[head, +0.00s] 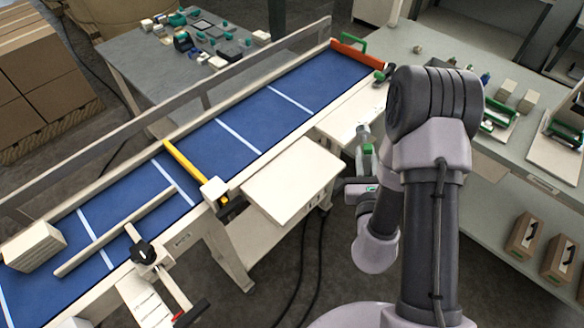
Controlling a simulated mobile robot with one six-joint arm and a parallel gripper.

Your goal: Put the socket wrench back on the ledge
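I cannot pick out the socket wrench with certainty. A small dark tool-like piece with a red end (190,313) shows at the bottom, beside a cream bracket; I cannot tell what it is. A cream ledge (338,122) runs along the near side of the blue conveyor (225,140), toward its far end. My gripper (364,160) seems to be just left of my arm, by the near edge of this ledge. Grey and green parts show there, partly hidden by my arm. I cannot tell whether its fingers are apart or whether it holds anything.
A flat cream panel (293,180) juts from the conveyor's near side. A yellow bar (184,163) and a cream guide rail (115,232) cross the belt, with a cream block (32,247) on it. A cluttered grey bench (140,80) stands behind; a long bench (430,45) stands right.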

